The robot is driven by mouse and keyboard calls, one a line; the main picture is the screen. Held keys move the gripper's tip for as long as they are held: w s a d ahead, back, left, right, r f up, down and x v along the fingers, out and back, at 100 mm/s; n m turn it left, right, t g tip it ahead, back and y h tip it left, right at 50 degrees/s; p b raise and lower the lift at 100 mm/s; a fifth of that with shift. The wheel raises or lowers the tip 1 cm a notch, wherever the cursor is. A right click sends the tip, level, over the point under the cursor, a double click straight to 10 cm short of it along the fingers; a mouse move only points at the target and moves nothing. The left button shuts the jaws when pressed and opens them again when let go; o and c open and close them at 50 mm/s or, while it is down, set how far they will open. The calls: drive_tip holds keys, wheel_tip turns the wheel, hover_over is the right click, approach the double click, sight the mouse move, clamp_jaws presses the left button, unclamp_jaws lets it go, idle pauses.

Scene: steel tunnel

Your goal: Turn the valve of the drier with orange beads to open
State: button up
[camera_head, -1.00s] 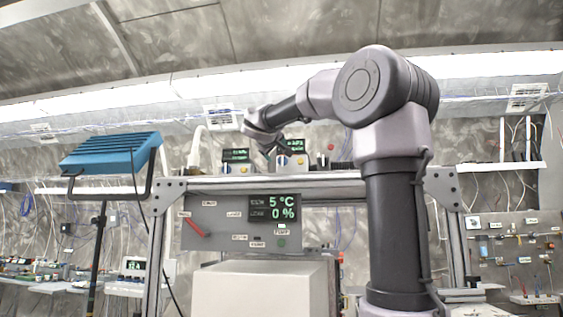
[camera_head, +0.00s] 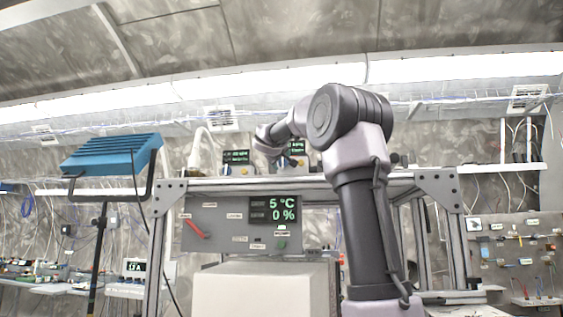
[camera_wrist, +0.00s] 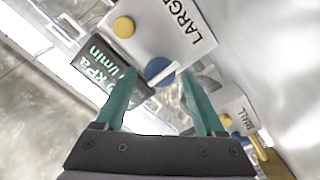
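In the wrist view, my gripper (camera_wrist: 158,82) is open, its two green fingers spread apart. A blue round knob with a white bar (camera_wrist: 160,71) shows between the fingertips, on a pale panel marked LARGE (camera_wrist: 170,28). I cannot tell whether the fingers touch the knob. A second pale panel marked SMALL (camera_wrist: 240,115) lies to the right. No orange beads can be made out, so I cannot tell which drier the knob belongs to. In the head view, my gripper (camera_head: 273,158) is small and partly hidden among the display boxes on the frame's top.
A display box (camera_head: 238,158) stands left of my gripper on the metal frame (camera_head: 330,181). A grey control panel (camera_head: 220,215) with a red lever (camera_head: 195,228) hangs below. A blue lamp (camera_head: 110,153) stands left.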

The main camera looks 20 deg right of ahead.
clamp_jaws()
